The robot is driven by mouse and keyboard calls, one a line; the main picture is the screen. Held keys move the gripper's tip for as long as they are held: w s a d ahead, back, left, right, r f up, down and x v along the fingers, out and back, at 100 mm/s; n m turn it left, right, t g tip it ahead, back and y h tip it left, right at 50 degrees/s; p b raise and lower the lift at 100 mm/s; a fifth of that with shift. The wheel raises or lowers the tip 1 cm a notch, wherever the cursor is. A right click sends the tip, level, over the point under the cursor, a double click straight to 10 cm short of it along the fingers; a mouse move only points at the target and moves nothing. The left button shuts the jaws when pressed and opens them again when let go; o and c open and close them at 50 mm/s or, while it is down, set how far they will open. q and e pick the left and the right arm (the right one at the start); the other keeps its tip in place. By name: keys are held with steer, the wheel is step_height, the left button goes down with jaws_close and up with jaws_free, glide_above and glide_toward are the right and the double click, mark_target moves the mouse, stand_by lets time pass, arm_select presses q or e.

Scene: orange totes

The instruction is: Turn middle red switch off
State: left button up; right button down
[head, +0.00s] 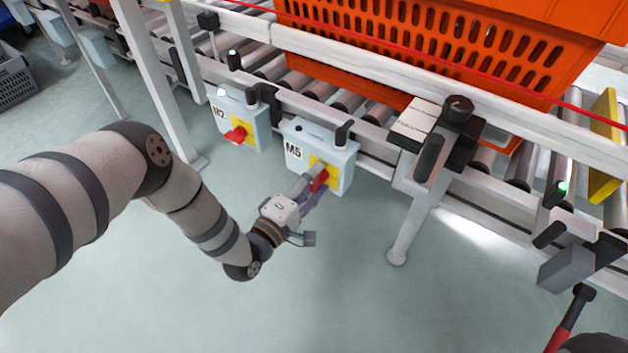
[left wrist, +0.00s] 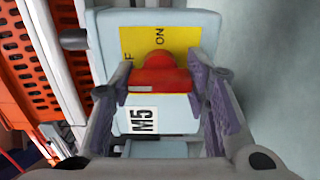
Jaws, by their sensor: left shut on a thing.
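A pale blue switch box labelled M5 (head: 335,141) hangs under the conveyor rail in the middle of the head view. Its red switch (head: 319,181) sits on a yellow plate. My left gripper (head: 314,186) reaches it from below and is shut on it. In the left wrist view the red switch (left wrist: 158,75) lies crosswise between my two fingers. ON is printed on the yellow plate (left wrist: 183,42) above the switch's right part; only an F shows at the left. My right gripper is not in view.
Another box, labelled M2 (head: 249,119), with a red switch (head: 235,135), hangs to the left. An orange tote (head: 430,45) stands on the rollers above. A white support leg (head: 412,225) stands to the right. The floor below is clear.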

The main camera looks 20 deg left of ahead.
arm_select(q)
steer(key=shift+s+d, duration=0.1)
steer(key=o, duration=1.2)
steer(key=shift+c, duration=0.2)
steer(key=v, duration=1.2)
